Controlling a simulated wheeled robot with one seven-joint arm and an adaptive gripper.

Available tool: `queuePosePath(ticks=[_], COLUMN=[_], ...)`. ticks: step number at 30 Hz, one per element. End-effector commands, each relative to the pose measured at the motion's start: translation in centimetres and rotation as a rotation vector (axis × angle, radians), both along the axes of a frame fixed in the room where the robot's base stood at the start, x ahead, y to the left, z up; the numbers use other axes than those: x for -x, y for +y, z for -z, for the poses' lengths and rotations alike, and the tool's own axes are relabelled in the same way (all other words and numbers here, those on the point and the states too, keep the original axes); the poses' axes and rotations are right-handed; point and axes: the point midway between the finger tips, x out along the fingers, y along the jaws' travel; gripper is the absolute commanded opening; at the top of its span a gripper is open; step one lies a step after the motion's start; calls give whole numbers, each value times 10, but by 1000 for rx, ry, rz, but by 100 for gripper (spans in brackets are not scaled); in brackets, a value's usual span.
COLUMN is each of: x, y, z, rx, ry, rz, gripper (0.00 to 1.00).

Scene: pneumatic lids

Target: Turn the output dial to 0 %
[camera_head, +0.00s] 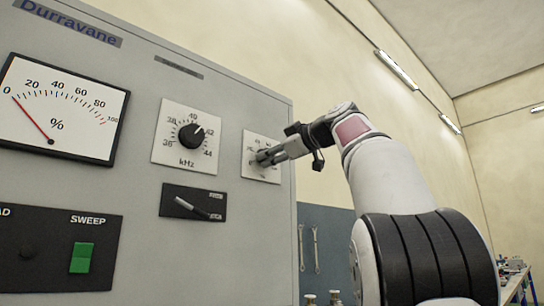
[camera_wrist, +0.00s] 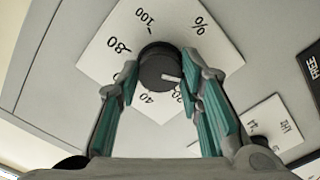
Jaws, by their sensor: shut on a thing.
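The output dial is a round black knob (camera_wrist: 158,62) on a white percent plate (camera_wrist: 105,48). In the wrist view, the plate appears turned, with 100, 80 and 40 readable and a partly covered 20. The knob's white pointer line is directed right, toward the right finger, near the 20. The 0 mark is hidden. My gripper (camera_wrist: 160,72) is shut on the knob, with a teal-padded finger on each side. In the head view, my gripper (camera_head: 265,157) reaches the small dial plate (camera_head: 272,174) at the panel's right edge and covers most of the knob.
The kHz dial (camera_head: 190,135) is left of my gripper, with a lever switch (camera_head: 198,204) below it. A percent meter (camera_head: 62,110) has its red needle near 0. A green SWEEP switch (camera_head: 82,257) is lower left. Wrenches (camera_head: 309,247) hang beyond the cabinet.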

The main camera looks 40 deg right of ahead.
Motion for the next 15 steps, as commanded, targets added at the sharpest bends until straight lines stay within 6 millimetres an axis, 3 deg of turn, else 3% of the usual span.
queuePosePath(ticks=[15], x=[-1], y=[-1], z=[3], rx=[41], ry=[6], rz=[-1], gripper=[6])
